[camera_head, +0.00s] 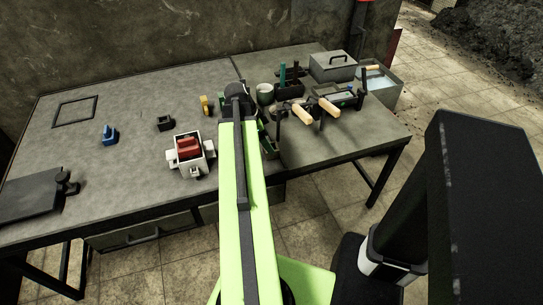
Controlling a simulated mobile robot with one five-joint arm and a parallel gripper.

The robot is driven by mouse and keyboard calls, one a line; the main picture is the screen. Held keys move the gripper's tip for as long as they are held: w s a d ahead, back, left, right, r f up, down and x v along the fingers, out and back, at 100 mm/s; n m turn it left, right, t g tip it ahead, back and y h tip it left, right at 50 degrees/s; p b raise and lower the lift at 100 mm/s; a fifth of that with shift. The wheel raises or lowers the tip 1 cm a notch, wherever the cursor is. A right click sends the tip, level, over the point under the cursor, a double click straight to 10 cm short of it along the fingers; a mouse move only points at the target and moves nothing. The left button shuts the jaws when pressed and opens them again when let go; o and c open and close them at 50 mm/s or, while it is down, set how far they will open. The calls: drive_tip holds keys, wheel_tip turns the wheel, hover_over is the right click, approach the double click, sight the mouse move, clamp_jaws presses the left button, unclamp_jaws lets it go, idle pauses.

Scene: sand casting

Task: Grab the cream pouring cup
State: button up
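A small round, pale grey-green cup (265,93) stands on the workbench just right of the dark far end of my arm. It is the only cup-like thing I can make out, and its colour looks more greenish than clear cream. My lime-green arm reaches over the bench from the bottom of the head view. It ends at a dark joint close to the cup in the picture. I cannot make out the gripper's fingers, which seem hidden behind the arm.
The grey bench (75,135) holds a white block with a red part (188,147), a blue piece (109,134), a yellow piece (206,105) and a black block (165,123). Wooden-handled tools (295,115) and a lidded grey box (333,66) lie to the right. The left-middle bench is mostly clear.

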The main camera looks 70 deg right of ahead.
drive_tip(key=b+x, duration=0.5)
drive_tip(key=shift+a+f, duration=0.15)
drive_tip(key=shift+f, duration=0.05)
drive_tip(key=shift+s+r, duration=0.1)
drive_tip(key=shift+r, duration=0.1)
clamp_jaws()
